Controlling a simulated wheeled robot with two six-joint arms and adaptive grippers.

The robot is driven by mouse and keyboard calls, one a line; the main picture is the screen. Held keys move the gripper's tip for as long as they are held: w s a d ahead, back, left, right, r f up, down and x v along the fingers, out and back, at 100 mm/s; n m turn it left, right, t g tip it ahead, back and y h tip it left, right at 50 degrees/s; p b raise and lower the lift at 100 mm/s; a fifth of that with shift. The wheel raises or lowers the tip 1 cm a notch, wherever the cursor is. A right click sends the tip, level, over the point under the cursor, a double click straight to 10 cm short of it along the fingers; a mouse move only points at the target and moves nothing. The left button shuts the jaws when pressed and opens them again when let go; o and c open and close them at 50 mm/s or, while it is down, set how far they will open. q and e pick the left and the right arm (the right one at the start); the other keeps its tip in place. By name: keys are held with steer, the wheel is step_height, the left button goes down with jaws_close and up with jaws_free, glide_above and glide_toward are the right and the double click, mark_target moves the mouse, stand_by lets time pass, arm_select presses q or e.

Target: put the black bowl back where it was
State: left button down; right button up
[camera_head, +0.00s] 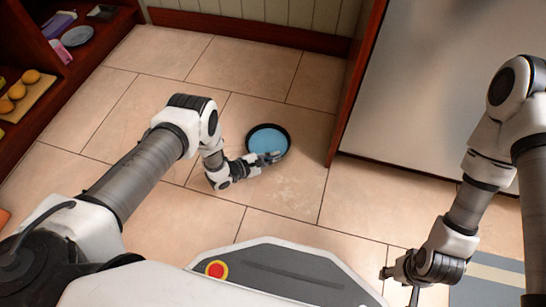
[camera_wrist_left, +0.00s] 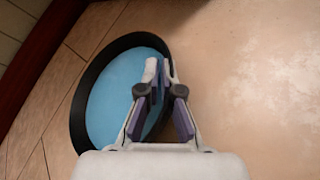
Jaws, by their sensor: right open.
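The black bowl (camera_head: 268,139) has a black rim and a light blue inside. In the head view it is over the tiled floor, between the shelf and the white panel. My left gripper (camera_head: 275,157) is at the bowl's near rim. In the left wrist view, the bowl (camera_wrist_left: 100,95) opens towards the camera, and my left gripper (camera_wrist_left: 161,72) has one finger inside and one outside the rim, closed on it. Whether the bowl touches the floor I cannot tell. My right gripper (camera_head: 398,283) is open and empty at the lower right.
A dark red shelf (camera_head: 93,60) at the left holds a grey plate (camera_head: 77,36), a board with several round orange-yellow items (camera_head: 17,92) and small packs. A white panel (camera_head: 440,80) with a red-brown edge stands at the right. A striped mat (camera_head: 490,272) lies lower right. The floor between is clear.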

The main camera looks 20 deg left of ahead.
arm_select(q)
steer(key=c, duration=1.3)
jaws_free()
